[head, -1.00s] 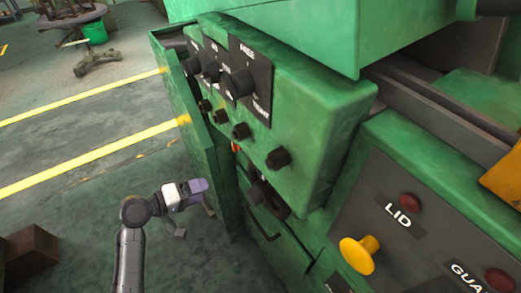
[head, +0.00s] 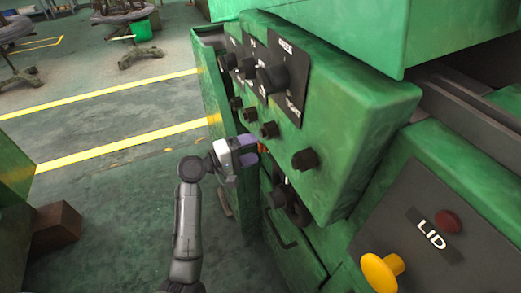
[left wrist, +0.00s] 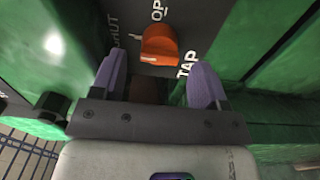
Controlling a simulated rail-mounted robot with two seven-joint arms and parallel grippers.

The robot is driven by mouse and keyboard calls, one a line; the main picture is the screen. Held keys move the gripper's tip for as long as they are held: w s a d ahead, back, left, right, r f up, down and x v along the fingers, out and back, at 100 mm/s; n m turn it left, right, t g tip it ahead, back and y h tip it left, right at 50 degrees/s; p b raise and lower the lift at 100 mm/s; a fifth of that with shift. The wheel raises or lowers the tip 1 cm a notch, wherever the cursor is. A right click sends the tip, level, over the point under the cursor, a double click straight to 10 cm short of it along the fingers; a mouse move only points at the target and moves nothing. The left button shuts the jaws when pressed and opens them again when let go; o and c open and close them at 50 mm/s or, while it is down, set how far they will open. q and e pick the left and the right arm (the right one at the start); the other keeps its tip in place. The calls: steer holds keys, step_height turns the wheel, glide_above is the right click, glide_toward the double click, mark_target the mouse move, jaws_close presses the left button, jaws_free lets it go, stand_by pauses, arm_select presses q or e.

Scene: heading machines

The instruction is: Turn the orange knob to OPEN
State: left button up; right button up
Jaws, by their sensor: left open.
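The orange knob (left wrist: 158,46) sits on a dark panel in the left wrist view, with white lettering around it that reads partly "OP", "TAP" and "HUT". In the head view only a small orange bit of it (head: 262,148) shows beside my left gripper (head: 250,157), under the overhanging green box. My left gripper (left wrist: 160,85) is open, its two purple fingers on either side of and short of the knob, with nothing between them. I cannot tell from these frames how far the fingertips are from the knob. My right gripper is not in view.
The green control box (head: 370,120) with several black knobs overhangs the panel. An open green door (head: 213,90) stands left of my gripper. A yellow mushroom button (head: 381,272) and a red button (head: 447,221) sit at lower right.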

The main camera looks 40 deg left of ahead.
mark_target(259, 147)
arm_select(q)
steer(key=shift+b+x, duration=0.45)
steer(key=shift+x, duration=1.2)
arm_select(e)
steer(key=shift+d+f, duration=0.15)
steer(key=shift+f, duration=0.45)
arm_select(q)
steer(key=shift+c, duration=0.5)
steer(key=c, duration=0.8)
